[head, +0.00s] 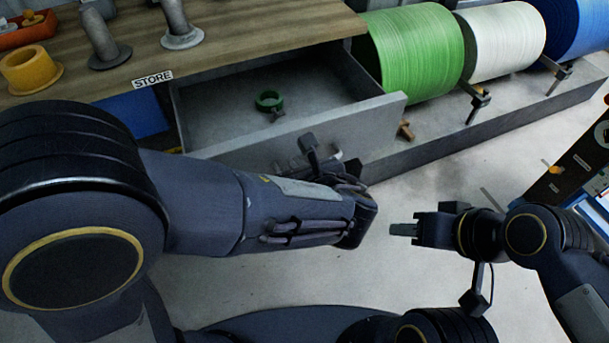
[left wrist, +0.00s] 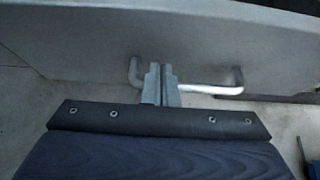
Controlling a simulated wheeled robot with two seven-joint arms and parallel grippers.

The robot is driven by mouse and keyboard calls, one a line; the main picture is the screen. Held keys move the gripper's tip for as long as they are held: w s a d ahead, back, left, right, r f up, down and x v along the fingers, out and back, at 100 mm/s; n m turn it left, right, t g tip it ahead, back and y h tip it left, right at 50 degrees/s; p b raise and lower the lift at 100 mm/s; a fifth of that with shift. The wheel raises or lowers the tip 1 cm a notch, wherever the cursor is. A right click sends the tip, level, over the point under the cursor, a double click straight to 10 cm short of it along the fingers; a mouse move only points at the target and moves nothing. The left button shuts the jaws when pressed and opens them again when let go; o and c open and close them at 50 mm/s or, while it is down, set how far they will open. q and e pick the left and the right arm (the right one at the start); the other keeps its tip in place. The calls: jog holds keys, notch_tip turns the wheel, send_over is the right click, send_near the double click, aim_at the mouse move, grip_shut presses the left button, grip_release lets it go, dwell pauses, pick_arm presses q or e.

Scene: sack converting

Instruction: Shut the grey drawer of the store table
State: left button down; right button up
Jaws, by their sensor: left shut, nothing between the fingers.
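The grey drawer (head: 383,121) of the store table (head: 240,45) stands pulled well out, with its inside in view. Its front panel also fills the upper part of the left wrist view (left wrist: 70,55). A pale bar handle (left wrist: 208,89) is on that front. My left gripper (left wrist: 162,76) is shut and empty, its fingertips in front of the drawer front near the handle's left end; I cannot tell whether they touch. In the head view its hand hides part of the front. My right gripper (head: 403,229) is off to the right, away from the drawer; its finger gap is unclear.
A green ring (head: 269,101) lies in the drawer. Green (head: 412,50), white (head: 503,40) and blue (head: 577,28) rolls stand right of it on a grey base. A brown piece (head: 405,130) lies near the drawer's right corner. Clear floor lies in front.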

pick_arm(q)
jog(key=shift+x, duration=1.05)
pick_arm(e)
jog(key=shift+f, duration=0.3)
pick_arm(q)
jog(key=shift+w, duration=0.1)
